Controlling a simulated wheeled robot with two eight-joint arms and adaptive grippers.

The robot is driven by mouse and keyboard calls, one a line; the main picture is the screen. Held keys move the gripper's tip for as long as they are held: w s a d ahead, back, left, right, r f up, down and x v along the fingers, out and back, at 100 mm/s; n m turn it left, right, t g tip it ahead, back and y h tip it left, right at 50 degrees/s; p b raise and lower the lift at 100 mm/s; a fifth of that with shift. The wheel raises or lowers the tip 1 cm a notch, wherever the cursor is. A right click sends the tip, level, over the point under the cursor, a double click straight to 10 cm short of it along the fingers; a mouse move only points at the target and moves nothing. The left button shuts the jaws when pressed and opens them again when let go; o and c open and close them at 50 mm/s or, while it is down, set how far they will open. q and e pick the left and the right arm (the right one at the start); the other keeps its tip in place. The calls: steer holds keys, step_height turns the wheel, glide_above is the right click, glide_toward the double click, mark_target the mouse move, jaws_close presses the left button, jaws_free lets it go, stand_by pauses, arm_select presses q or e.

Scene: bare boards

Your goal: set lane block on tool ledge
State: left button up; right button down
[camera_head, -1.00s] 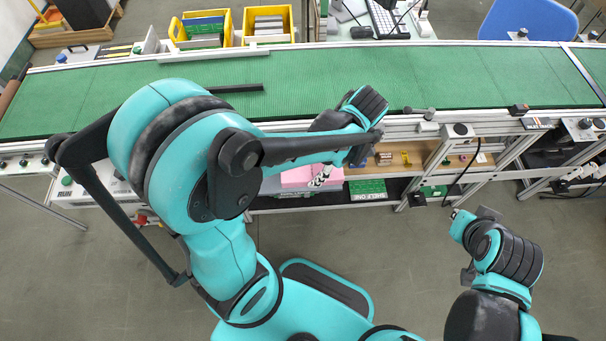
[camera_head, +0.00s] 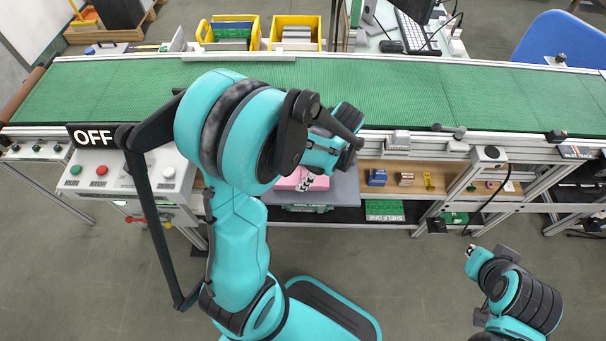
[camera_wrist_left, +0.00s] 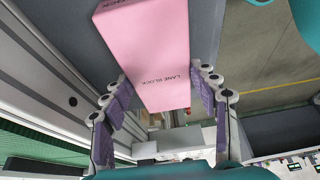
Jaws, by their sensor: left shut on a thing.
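The pink lane block (camera_wrist_left: 150,55) lies between the two purple-padded fingers of my left gripper (camera_wrist_left: 162,105) in the left wrist view, its printed name readable. The gripper is shut on it. In the head view the block (camera_head: 288,184) is partly hidden by my left arm, and the left gripper (camera_head: 307,183) shows in front of the bench. A grey flat surface (camera_head: 343,190) lies under or behind the block; contact cannot be told. A wooden ledge (camera_head: 467,177) below the conveyor, possibly the tool ledge, holds small items. My right gripper (camera_head: 474,256) is at lower right, its jaws unclear.
The green conveyor (camera_head: 420,95) runs across above the ledge. A blue item (camera_head: 377,178), a brown item (camera_head: 405,179) and a yellow item (camera_head: 428,181) stand on the ledge. A green SHELF ONE board (camera_head: 384,210) is below. A button panel (camera_head: 135,175) is at left.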

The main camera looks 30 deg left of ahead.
arm_select(q)
steer(key=shift+r, duration=0.1)
steer(key=o, duration=1.3)
